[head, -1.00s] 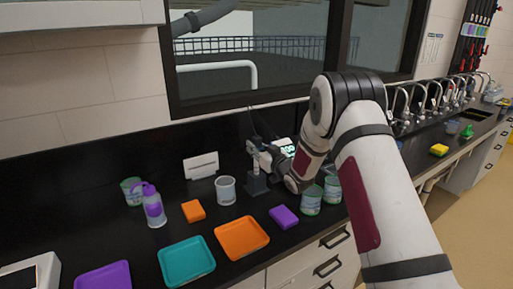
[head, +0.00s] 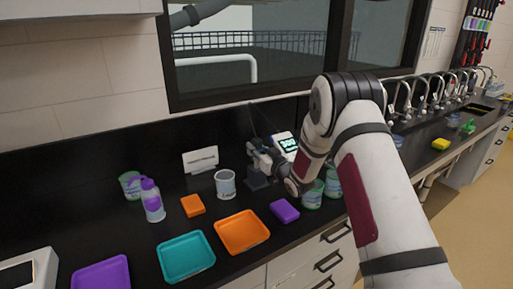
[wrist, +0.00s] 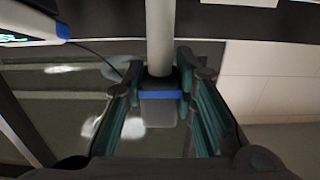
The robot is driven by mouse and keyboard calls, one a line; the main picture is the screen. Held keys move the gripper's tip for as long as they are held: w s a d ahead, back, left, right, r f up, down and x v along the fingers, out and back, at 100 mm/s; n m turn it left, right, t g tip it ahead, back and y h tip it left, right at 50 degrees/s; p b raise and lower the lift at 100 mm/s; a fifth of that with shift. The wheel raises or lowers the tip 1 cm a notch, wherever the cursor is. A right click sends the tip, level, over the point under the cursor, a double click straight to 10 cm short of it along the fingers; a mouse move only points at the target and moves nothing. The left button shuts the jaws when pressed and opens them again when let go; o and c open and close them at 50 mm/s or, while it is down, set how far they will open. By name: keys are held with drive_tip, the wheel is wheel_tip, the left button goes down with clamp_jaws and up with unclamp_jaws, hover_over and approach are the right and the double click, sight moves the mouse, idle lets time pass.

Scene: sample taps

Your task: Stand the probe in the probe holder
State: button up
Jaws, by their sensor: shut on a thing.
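My gripper (head: 258,160) is at the back of the bench, left of the meter, above the dark probe holder (head: 257,182). In the wrist view my gripper (wrist: 162,105) is shut on the probe (wrist: 160,35), which has a pale shaft and a dark cap with a blue band between the green-lined fingers. The shaft runs straight out of the top of the wrist view. Its tip is out of that view, and I cannot tell whether it is inside the holder. The meter (head: 286,143) has a lit screen; part of it shows in the wrist view (wrist: 35,25).
A clear beaker (head: 225,184) stands just left of the holder. A purple block (head: 285,210) and a labelled cup (head: 312,195) are at its right front. A white card (head: 201,160) stands behind. An orange tray (head: 241,232) and a teal tray (head: 186,258) lie in front.

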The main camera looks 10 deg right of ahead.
drive_tip(key=shift+f+b, duration=0.5)
drive_tip(key=shift+f, duration=0.85)
drive_tip(key=o, duration=1.8)
drive_tip(key=r+p+v, duration=0.1)
drive_tip(key=p+v, duration=0.3)
drive_tip(key=v, duration=0.2)
